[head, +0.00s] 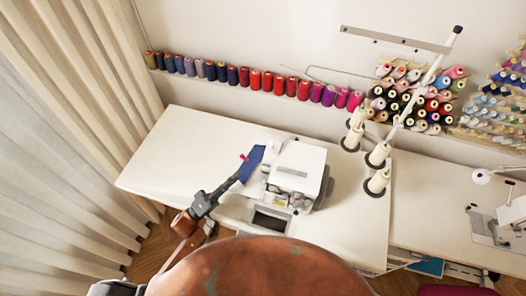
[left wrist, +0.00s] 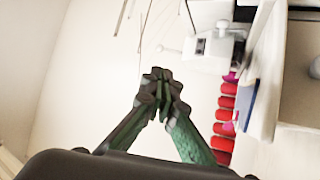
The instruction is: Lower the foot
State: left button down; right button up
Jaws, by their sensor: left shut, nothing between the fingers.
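A white sewing machine (head: 298,165) stands on the white table (head: 165,150), with a blue piece of cloth (head: 251,163) at its left side. The presser foot is too small to make out in the head view. My left gripper (head: 239,178) is close to the machine's left side, its tips by the lower end of the cloth. In the left wrist view its fingers (left wrist: 162,82) are together and empty. Parts of the white machine (left wrist: 265,75) show to their right, with a small white knob (left wrist: 222,25). I cannot tell whether the fingers touch anything. My right gripper is out of view.
A row of colored thread spools (head: 255,80) runs along the wall behind the table. White thread cones (head: 377,153) stand right of the machine. A second sewing machine (head: 507,222) is at far right. Pale curtains (head: 65,130) hang left. The table's left part is clear.

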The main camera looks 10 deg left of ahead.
aim_at(272, 145)
pick_arm(q)
jog(key=p+x, duration=0.2)
jog(key=x, duration=1.2)
